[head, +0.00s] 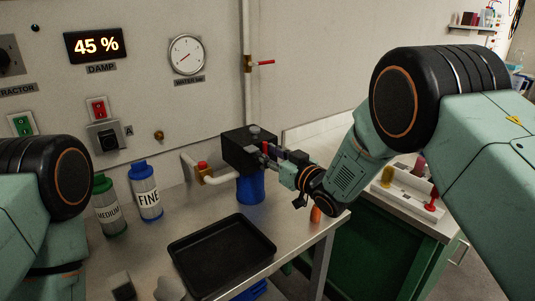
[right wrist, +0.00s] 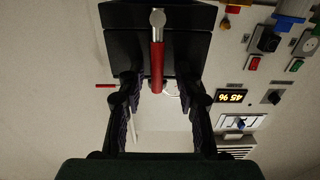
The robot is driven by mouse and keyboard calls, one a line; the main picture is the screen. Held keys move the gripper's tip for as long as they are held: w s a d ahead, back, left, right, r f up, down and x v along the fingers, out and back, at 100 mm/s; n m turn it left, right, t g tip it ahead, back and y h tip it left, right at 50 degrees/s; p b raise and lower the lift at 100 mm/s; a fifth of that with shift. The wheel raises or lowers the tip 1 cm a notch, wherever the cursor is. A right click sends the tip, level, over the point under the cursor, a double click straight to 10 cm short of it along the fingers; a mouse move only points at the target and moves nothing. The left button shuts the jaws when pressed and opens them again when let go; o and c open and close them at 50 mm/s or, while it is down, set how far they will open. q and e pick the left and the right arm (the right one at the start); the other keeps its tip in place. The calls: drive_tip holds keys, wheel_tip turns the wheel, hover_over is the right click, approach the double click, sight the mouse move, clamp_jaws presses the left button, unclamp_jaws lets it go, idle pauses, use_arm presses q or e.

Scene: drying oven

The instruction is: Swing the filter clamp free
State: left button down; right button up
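The filter is a black housing (head: 241,152) with a blue bowl (head: 251,188) under it, piped to the wall. In the right wrist view the black housing (right wrist: 118,45) fills the top, and the clamp's red handle (right wrist: 157,62) with a silver end points down between my fingers. My right gripper (head: 270,156) is at the housing's right front. In the right wrist view my right gripper (right wrist: 158,84) is open, one finger on each side of the handle, with gaps showing. In the head view the gripper mostly hides the clamp. My left arm shows at lower left; its gripper is out of view.
A black tray (head: 222,254) lies on the steel bench in front of the filter. Bottles marked MEDIUM (head: 109,210) and FINE (head: 146,192) stand to the left. A red valve (head: 203,167) sits on the pipe. The damp display (head: 93,46) reads 45 %.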

drive_tip(key=shift+a+r, duration=0.1)
drive_tip(key=shift+w+d, duration=0.25)
drive_tip(key=shift+w, duration=0.05)
drive_tip(key=shift+s+a, duration=0.1)
drive_tip(key=shift+a, duration=0.15)
drive_tip(key=c, duration=0.4)
drive_tip(key=shift+d, duration=0.2)
clamp_jaws()
